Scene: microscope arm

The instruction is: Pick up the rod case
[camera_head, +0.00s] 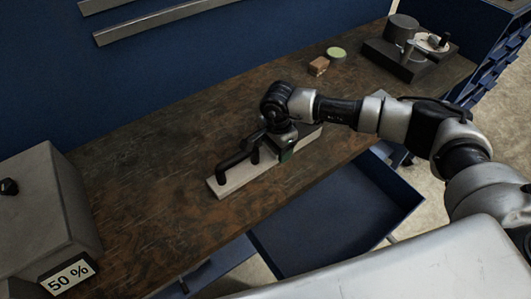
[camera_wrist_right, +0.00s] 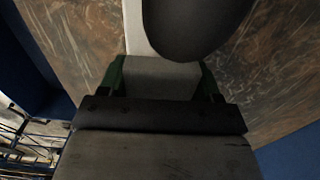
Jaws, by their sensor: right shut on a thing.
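The rod case appears to be the long pale grey block (camera_head: 235,181) lying on the brown workbench, with a black bar (camera_head: 236,162) raised along its top. My right gripper (camera_head: 286,151) is over the block's middle, pointing down. In the right wrist view, its green-edged fingers (camera_wrist_right: 161,82) are shut on a grey block part (camera_wrist_right: 160,78), one on each side. A dark rounded part (camera_wrist_right: 195,25) hides some of the block there. The case looks to be resting on the bench; any gap beneath is not visible. My left gripper is not in view.
A grey box labelled 50 % (camera_head: 35,215) stands at the left of the workbench (camera_head: 150,165). A small brown block (camera_head: 319,66), a round green-topped tin (camera_head: 336,54) and a dark apparatus (camera_head: 405,58) are at the back right. A blue drawer (camera_head: 335,225) stands open below the front edge.

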